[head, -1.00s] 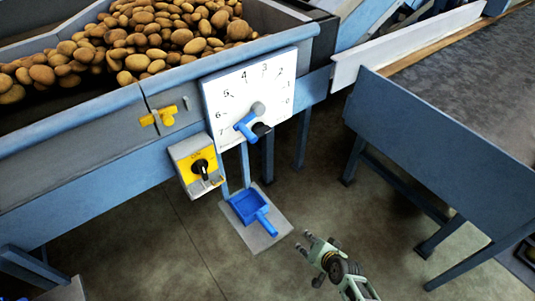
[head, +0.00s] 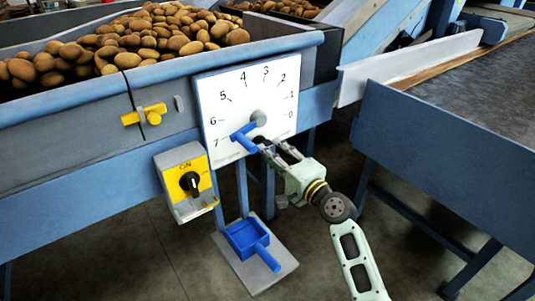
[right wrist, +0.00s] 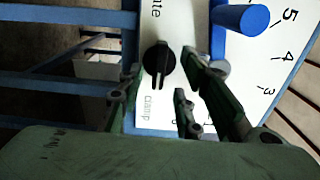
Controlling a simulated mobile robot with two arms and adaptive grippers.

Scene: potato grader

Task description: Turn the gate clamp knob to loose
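The gate clamp knob (right wrist: 158,66) is black and round with a raised grip. It sits on the white dial panel (head: 220,95), with the partly readable words "ate" and "clamp" beside it in the right wrist view. In the head view the knob (head: 258,140) is largely hidden by my right gripper's fingertips. My right gripper (head: 272,147) is open at the panel's lower edge. In the right wrist view its fingers stand on either side of the knob with gaps showing; I cannot tell whether any finger touches it. My left gripper is not in view.
A blue lever (head: 243,138) is close left of the knob, near the 7. A yellow switch box (head: 184,180) hangs lower left. A blue scoop (head: 250,240) rests below the panel. The conveyor side (head: 450,150) stands to the right. Potatoes (head: 150,35) fill the hopper.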

